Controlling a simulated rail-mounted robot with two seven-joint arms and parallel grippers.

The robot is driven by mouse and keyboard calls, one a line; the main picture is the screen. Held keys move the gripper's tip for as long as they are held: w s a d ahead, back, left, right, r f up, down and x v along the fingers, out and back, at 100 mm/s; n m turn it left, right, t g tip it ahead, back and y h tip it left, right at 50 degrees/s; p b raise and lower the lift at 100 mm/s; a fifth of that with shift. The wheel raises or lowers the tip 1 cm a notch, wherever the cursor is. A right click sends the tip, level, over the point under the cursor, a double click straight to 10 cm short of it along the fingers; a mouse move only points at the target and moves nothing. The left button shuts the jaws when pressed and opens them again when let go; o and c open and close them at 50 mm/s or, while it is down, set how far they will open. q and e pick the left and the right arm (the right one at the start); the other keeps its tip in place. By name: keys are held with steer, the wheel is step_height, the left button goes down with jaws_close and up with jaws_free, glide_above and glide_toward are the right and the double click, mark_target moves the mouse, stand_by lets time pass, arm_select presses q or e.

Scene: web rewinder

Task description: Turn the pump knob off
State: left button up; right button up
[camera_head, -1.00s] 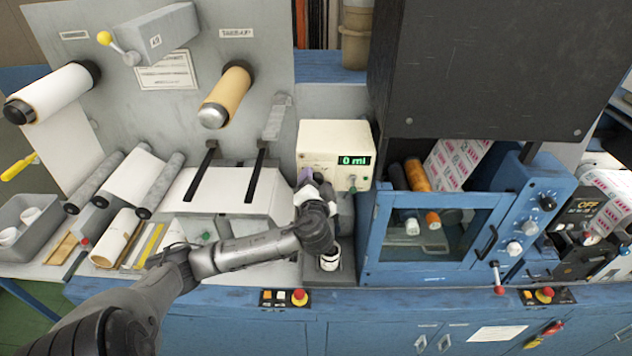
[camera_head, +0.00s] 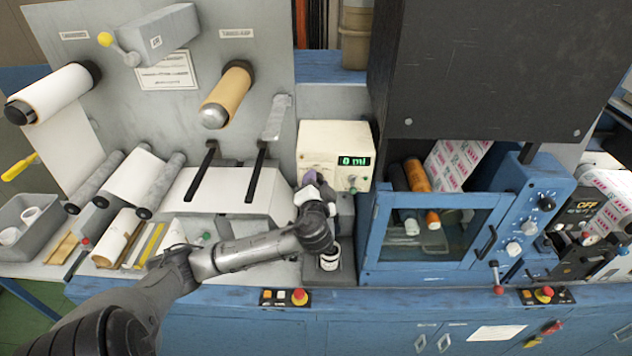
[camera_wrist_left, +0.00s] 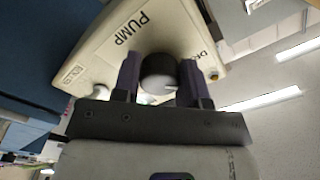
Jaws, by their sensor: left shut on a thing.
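The cream pump box (camera_head: 318,139) stands at the middle of the machine, with a green display reading "0 ml". It also shows in the left wrist view (camera_wrist_left: 110,40), tilted, with the word PUMP on it. The dark round pump knob (camera_wrist_left: 158,73) sits on its face. My left gripper (camera_wrist_left: 158,80) has its two purple fingers on either side of the knob and is shut on it. In the head view my left gripper (camera_head: 309,178) covers the knob at the box's lower left. My right gripper is not in view.
A small white cup (camera_head: 330,258) stands below the pump under my left wrist. A blue cabinet with a window door (camera_head: 378,245) is close on the right. Paper rollers (camera_head: 140,172) and a grey bin (camera_head: 40,240) are on the left.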

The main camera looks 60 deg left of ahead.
arm_select(q)
steer(key=m+p, duration=0.1)
steer(key=m, duration=0.1)
steer(key=m+p, duration=0.1)
steer(key=p, duration=0.1)
steer(key=shift+r+m, duration=0.2)
steer(key=shift+m, duration=0.2)
steer(key=shift+f+m+p, duration=0.1)
steer(key=shift+m+p, duration=1.5)
steer(key=shift+m, duration=0.5)
steer(key=o, duration=0.9)
